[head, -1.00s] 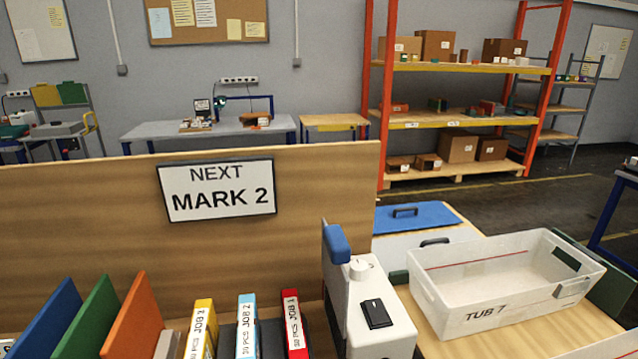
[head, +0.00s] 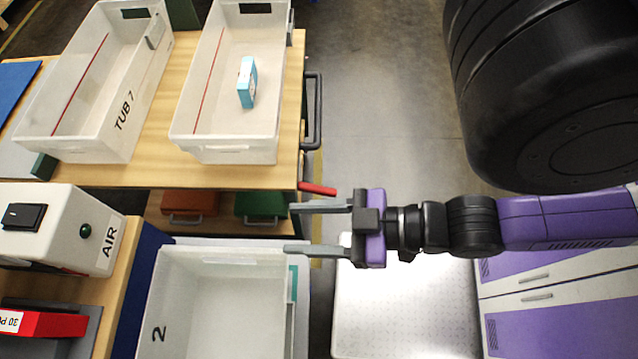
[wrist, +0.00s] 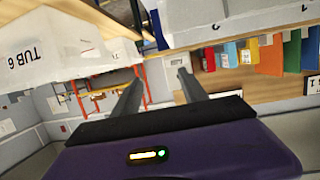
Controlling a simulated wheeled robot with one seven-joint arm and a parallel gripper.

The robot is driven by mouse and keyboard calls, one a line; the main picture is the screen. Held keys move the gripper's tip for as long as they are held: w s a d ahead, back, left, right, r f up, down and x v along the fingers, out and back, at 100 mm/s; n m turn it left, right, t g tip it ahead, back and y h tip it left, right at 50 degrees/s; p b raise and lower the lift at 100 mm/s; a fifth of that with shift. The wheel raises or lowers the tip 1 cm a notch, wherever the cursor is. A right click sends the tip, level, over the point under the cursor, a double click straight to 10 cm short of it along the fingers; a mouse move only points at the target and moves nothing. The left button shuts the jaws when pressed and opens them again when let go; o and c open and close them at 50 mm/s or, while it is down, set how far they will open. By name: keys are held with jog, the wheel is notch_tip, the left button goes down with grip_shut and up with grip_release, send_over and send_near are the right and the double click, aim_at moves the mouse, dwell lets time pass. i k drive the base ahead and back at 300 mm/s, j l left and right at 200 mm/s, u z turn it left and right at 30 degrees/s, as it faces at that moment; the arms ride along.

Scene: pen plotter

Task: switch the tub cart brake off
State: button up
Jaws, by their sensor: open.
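The tub cart (head: 150,178) is a wooden-topped cart carrying two clear-white tubs. A short red lever (head: 318,188), the only brake-like part I see, sticks out to the right from the cart's near right corner. My gripper (head: 288,229) is open and empty, its two fingers pointing left. In the head view the upper finger lies just below the lever, apart from it in the picture; height is hard to tell. In the wrist view the open fingers (wrist: 157,78) show with nothing between them, and I cannot make out the lever there.
Tub 7 (head: 125,145) and a tub with a blue box (head: 246,82) stand on the cart. A dark handle (head: 312,110) runs along its right side. A bin marked 2 (head: 165,290) lies below my gripper. Floor right of the cart is open. Tub 6 (wrist: 60,40) shows in the wrist view.

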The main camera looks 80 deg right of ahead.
aim_at(318, 189)
jog(key=k+l, duration=0.2)
jog(key=k, duration=0.25)
jog(key=k+l+u, duration=0.1)
jog(key=k, duration=0.35)
jog(key=l, duration=0.1)
